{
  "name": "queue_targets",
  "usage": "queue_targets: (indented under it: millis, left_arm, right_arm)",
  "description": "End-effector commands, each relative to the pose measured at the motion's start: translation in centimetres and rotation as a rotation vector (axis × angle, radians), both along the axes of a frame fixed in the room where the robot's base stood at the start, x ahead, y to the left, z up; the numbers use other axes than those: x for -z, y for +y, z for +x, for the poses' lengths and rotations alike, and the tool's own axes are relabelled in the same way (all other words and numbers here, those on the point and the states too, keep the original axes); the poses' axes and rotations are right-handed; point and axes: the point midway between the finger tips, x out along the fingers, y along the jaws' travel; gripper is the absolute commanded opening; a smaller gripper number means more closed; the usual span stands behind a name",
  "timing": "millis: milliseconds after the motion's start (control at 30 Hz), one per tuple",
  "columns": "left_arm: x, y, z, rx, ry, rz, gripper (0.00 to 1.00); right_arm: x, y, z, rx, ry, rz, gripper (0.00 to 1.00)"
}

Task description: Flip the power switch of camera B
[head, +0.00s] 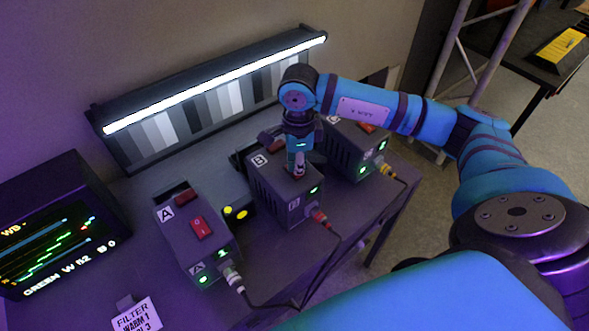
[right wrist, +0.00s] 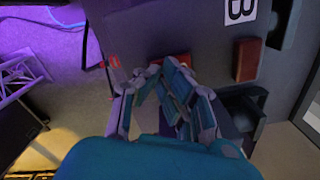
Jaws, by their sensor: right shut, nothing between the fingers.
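Camera B (head: 281,198) is a grey box with a white B label in the middle of the table. Its front has a lit green light (head: 314,190) and a red-ringed cable plug (head: 320,218). My right gripper (head: 299,172) points down at its top, fingers shut and empty. The power switch is mostly hidden under the fingertips; a bit of red (right wrist: 178,57) shows there in the right wrist view. I cannot tell its position or whether the fingers touch it. A separate red block (right wrist: 246,60) sits by the B label. My left gripper is out of view.
Camera A (head: 190,240), with its red rocker switch (head: 201,227), stands to the left. Camera C (head: 350,150) stands close on the right, under my right arm. Cables hang in front. A monitor (head: 60,230) and a lit grey-scale chart (head: 215,95) are behind and left.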

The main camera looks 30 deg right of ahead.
Motion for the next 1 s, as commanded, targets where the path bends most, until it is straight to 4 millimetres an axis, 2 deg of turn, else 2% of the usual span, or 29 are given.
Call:
queue_targets:
  millis: [467,1000]
  left_arm:
    - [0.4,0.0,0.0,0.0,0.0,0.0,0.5]
    - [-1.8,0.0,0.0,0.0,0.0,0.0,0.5]
  right_arm:
    - [0.5,0.0,-0.1,-0.001,0.003,0.0,0.0]
    - [-3.7,0.0,0.0,0.0,0.0,-0.001,0.0]
